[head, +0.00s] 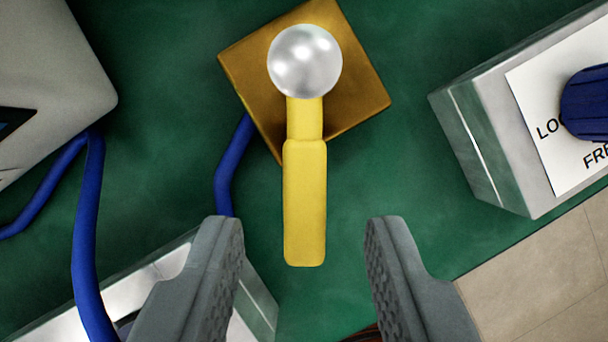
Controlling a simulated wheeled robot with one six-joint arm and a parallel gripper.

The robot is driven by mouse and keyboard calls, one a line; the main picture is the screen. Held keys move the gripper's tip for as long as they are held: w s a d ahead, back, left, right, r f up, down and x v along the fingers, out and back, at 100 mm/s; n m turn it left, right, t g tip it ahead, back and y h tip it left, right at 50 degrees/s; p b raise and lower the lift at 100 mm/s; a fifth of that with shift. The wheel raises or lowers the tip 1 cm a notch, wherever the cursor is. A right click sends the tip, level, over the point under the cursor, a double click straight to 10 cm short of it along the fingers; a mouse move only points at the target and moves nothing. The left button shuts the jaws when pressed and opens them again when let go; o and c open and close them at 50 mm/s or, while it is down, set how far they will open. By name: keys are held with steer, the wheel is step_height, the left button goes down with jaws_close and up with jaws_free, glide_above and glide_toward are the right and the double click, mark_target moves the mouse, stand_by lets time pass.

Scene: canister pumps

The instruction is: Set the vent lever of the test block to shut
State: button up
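The test block (354,85) is a brass-coloured square block in the upper middle of the head view, turned at an angle. A round silver knob (304,60) sits on top of it. The yellow vent lever (305,200) runs from under the knob straight down the picture, past the block's edge. My gripper (303,225) is open, with one grey finger on each side of the lever's free end. Clear gaps show between the lever and both fingers. I see no lettering for the lever's positions.
A blue hose (231,165) meets the block's left side. A grey housing (50,75) with another blue hose (88,220) stands at left. At right is a metal box (465,130) with a lettered label (540,90) and blue knob (590,103). Green surface (400,190) is bare around the lever.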

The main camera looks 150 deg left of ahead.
steer(key=shift+x, duration=0.75)
steer(key=shift+c, duration=0.3)
jaws_close()
